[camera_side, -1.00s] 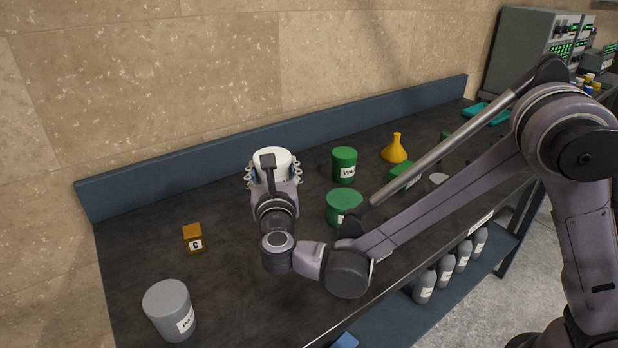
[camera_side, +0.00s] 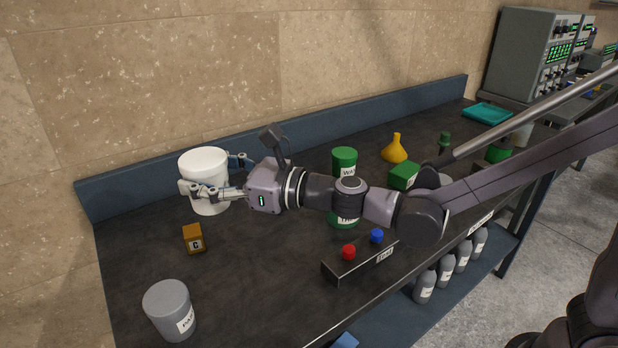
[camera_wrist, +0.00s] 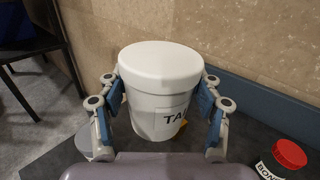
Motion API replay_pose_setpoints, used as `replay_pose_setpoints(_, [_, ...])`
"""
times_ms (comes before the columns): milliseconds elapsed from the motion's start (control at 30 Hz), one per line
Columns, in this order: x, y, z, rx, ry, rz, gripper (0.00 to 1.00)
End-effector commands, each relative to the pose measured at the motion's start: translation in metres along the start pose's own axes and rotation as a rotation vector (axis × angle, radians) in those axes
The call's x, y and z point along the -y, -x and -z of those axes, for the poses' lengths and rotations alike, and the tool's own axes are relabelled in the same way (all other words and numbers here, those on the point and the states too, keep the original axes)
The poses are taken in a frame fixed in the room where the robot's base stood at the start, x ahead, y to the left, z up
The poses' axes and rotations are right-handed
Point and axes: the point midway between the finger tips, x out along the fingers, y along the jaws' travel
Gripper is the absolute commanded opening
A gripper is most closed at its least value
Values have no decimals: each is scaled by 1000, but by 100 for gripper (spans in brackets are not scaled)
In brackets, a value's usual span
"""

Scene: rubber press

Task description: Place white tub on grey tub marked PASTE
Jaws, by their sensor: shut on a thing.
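The white tub (camera_side: 206,168) is upright between the fingers of my gripper (camera_side: 212,176), over the back left of the bench in the side view. My gripper is shut on its sides. In the wrist view the white tub (camera_wrist: 160,85) fills the space between both fingers (camera_wrist: 163,102), with a partly hidden label starting "TA". I cannot tell exactly how high its base is above the bench. The grey tub (camera_side: 168,306) stands upright at the front left, apart from my gripper. Its label is turned partly away, with "PA" legible.
An orange block (camera_side: 193,238) marked C lies between the two tubs. A black box with red and blue buttons (camera_side: 358,257) stands near the front edge. Green tubs (camera_side: 344,161) and a yellow funnel (camera_side: 395,149) are farther right. A raised blue edge (camera_side: 125,192) runs along the back.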

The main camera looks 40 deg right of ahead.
Motion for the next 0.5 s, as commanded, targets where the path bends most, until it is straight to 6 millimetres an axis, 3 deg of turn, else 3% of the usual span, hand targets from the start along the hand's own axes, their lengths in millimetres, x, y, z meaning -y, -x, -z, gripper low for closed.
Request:
replay_pose_setpoints(233, [-21,9,-4,6,-1,-105,17])
replay_pose_setpoints(500, [-63,-9,19,6,-1,-117,17])
